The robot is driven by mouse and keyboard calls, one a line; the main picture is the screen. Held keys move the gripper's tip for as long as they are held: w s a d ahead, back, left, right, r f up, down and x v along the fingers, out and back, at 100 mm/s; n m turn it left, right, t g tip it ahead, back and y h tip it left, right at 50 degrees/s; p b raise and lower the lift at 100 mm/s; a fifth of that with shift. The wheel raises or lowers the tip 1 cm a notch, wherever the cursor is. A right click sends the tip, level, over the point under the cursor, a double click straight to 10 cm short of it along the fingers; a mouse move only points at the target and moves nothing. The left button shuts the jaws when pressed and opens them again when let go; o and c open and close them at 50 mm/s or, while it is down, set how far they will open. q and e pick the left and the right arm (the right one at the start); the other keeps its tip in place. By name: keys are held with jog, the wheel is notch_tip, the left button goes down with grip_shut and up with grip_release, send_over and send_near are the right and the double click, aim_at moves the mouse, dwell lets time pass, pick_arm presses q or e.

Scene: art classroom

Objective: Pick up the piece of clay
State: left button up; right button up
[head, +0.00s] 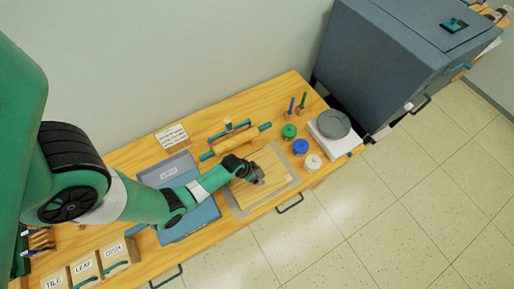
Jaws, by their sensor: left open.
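My left arm reaches in from the left over the table. My left gripper (258,179) is open above a wooden board (273,165) with a grey rim. No separate piece of clay can be made out; the gripper and arm hide part of the board. A blue-grey bin (207,214) with a small label, too small to read surely, stands to the left of the board, partly behind my arm. My right gripper is not in view.
A rolling pin (236,141) lies behind the board. Green (289,131), blue (300,147) and white (313,162) jars stand to its right, near a grey disc (333,124) on a white base. A large grey cabinet (385,60) stands at the right. Labelled boxes (84,268) are front left.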

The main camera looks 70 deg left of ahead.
pick_arm(q)
jog(key=shift+w, duration=0.1)
grip_shut()
dwell(0.4)
jog(key=shift+r+p, duration=0.5)
jog(key=shift+p, duration=0.15)
notch_tip(320, 180, up, 3)
jog(key=p, duration=0.2)
jog(key=shift+r+p, duration=0.1)
jog(key=shift+p, duration=0.2)
jog(key=s+d+r+p, duration=0.6)
jog(key=s+d+r, duration=0.2)
jog(key=s, duration=0.3)
jog(key=shift+s+r, duration=0.3)
jog(key=shift+r, duration=0.05)
